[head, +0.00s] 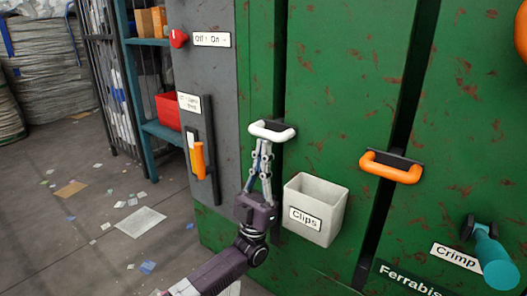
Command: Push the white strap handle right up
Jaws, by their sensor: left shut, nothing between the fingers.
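My left gripper (263,145) comes up from below. Its fingertips are together and sit just under or against the white handle; I cannot tell whether they touch it. The gripper is shut with nothing between its fingers. My right gripper is not in view.
A white bin (317,210) labelled Clips hangs just right of my left gripper. An orange handle (391,167) is farther right, above a teal tool (495,260). A grey panel at left holds a red knob (179,38) and an orange lever (199,160). Paper scraps litter the floor.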

